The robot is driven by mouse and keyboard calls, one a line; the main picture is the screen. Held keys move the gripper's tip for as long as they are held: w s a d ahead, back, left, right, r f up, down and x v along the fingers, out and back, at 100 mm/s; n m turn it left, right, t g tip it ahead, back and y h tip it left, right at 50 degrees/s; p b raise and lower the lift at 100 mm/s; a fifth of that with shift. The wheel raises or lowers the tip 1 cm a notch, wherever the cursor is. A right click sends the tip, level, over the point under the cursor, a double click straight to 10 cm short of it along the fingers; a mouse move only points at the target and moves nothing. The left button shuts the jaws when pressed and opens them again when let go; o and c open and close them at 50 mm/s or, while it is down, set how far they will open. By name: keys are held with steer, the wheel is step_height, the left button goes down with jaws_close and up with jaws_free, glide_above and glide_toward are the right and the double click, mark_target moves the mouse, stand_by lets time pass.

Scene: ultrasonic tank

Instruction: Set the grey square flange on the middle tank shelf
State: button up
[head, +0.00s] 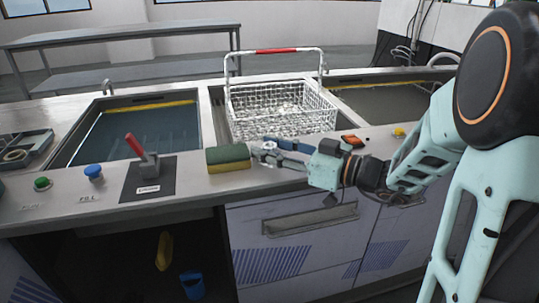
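My gripper (272,151) is over the front ledge of the bench, just right of a green and yellow sponge (228,158). Its fingers point left. A small pale grey piece shows at the fingertips; I cannot tell whether it is the flange or part of the fingers, nor whether the fingers are closed on it. No grey square flange can be made out clearly elsewhere. The middle tank (217,112) is behind the gripper, with a white wire basket (282,112) in it. The basket's handle with a red grip stands upright. I cannot make out a separate shelf there.
A left tank (136,133) holds dark liquid; a right tank (385,102) lies behind my arm. A grey tray (22,147) is far left.

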jaws_close()
steer(key=shift+r, duration=0.15)
stand_by(0.4)
